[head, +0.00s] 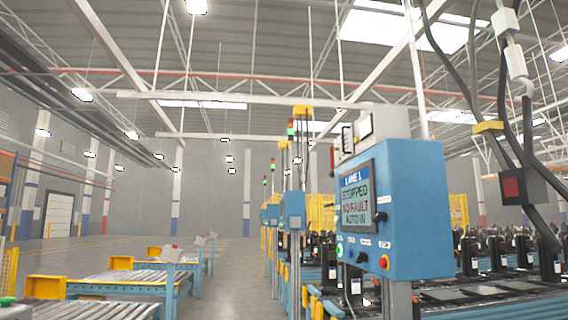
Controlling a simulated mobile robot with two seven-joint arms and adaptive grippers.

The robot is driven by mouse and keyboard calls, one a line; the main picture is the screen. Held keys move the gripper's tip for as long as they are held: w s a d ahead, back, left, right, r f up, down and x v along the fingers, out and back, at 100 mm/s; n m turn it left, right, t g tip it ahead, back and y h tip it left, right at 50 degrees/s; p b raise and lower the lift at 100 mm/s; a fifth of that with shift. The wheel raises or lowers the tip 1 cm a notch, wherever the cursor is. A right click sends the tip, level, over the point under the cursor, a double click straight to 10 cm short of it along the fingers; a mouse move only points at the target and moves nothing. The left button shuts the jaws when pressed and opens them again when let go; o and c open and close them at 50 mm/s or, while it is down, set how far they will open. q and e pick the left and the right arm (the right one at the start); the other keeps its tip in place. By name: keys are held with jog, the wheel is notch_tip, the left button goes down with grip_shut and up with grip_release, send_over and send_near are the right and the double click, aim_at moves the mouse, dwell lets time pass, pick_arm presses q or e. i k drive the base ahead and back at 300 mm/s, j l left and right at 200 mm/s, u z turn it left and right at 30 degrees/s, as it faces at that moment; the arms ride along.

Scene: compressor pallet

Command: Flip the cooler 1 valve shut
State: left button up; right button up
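I cannot make out a valve marked cooler 1 in the head view. Neither of my grippers is in view. Black compressor-like units (470,256) stand in rows at the lower right, partly hidden by a blue control box (425,200). The box's screen (356,200) reads "LANE 1", "STOPPED", "NO FAULT" and a cut-off "AUTO IN" line. A green button, a dark knob and a red button on yellow sit on its front.
Roller conveyors (130,277) with blue frames and yellow end blocks stand at the left. An open grey aisle (225,275) runs between them and the right-hand line.

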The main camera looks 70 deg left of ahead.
aim_at(332, 149)
jog(key=i+j+u, duration=0.15)
jog(key=j+u, duration=0.2)
jog(key=i+j+u, duration=0.2)
jog(key=j+u, duration=0.2)
jog(key=i+j+u, duration=0.6)
jog(key=j+u, duration=0.15)
jog(key=i+j, duration=0.65)
jog(key=i, duration=0.3)
